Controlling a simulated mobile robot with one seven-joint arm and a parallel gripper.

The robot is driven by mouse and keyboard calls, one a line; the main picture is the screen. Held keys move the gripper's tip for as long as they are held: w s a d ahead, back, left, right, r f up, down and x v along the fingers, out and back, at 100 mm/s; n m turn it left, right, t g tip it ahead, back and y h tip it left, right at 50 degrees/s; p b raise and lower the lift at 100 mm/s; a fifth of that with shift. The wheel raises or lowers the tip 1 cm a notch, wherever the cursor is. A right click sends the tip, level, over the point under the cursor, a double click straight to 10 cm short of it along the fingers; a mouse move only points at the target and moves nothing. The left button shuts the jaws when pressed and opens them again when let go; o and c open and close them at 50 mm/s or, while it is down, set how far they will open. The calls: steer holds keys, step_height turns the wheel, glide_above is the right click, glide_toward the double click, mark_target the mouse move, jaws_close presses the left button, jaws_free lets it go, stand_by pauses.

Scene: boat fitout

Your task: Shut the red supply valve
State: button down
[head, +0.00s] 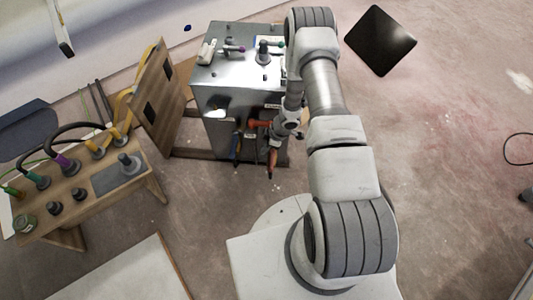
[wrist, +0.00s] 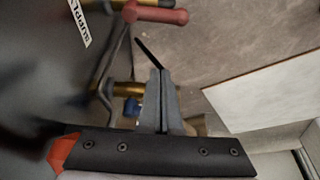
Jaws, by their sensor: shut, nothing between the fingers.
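The red supply valve shows in the wrist view as a red lever handle (wrist: 158,14) at the top, with brass beside it. A white label (wrist: 80,20) with partly readable "SUPPL" lettering is to its left. In the head view a red handle (head: 259,124) sits on the front of the grey metal cabinet (head: 222,100), partly behind my arm. My gripper (wrist: 161,72) is shut and empty. In the wrist picture its fingertips are below the red handle, apart from it. In the head view my wrist hides the fingertips.
A second brass fitting with a blue part (wrist: 131,106) is close left of my fingers, and a thin bent pipe (wrist: 106,75) runs nearby. A wooden bench (head: 95,200) with hoses and fittings stands left of the cabinet. The floor right of my arm is mostly clear.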

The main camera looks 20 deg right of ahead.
mark_target(271, 162)
step_height(271, 162, down, 9)
steer(key=b, duration=0.3)
steer(key=shift+s+d+b, duration=0.2)
steer(key=shift+d+b, duration=0.2)
